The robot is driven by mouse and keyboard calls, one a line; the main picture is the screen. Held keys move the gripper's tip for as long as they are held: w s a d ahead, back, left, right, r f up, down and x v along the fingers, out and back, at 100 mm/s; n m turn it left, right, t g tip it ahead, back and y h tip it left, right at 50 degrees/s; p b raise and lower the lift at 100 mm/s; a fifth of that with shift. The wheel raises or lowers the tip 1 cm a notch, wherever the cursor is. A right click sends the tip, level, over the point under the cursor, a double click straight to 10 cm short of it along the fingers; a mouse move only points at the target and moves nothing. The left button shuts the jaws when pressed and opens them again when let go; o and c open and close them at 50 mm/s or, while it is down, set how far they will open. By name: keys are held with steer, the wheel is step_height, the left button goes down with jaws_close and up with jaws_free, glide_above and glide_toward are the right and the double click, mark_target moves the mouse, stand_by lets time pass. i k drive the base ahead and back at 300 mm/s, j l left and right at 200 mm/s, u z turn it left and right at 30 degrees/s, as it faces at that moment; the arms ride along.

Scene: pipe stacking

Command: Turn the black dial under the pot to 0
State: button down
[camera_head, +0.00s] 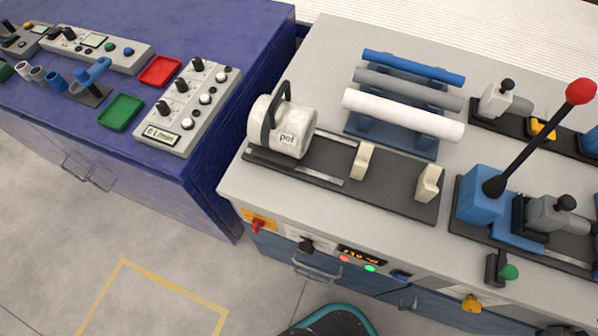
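The pot (283,132) is a white cylinder with a dark handle, marked "pot". It sits at the left end of a dark rail base on the light grey worktop. The black dial (306,245) is on the cabinet's front face, below the pot and the worktop's front edge. It is small here, and its pointer setting cannot be read. A lit orange display (361,256) is to the right of the dial, too small to read surely. My gripper is not in view.
A red knob on a yellow plate (258,224) is left of the dial. A drawer handle (317,270) juts out below it. A blue lever press (483,194) stands to the right. A blue cabinet (205,165) stands left across a narrow gap. Floor at lower left is clear.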

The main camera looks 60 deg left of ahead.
mark_target(305, 248)
steer(key=u, duration=0.45)
steer(key=k+u, duration=0.1)
steer(key=u, duration=0.8)
steer(key=j+u, duration=0.1)
steer(key=u, duration=0.8)
steer(key=k+j, duration=0.05)
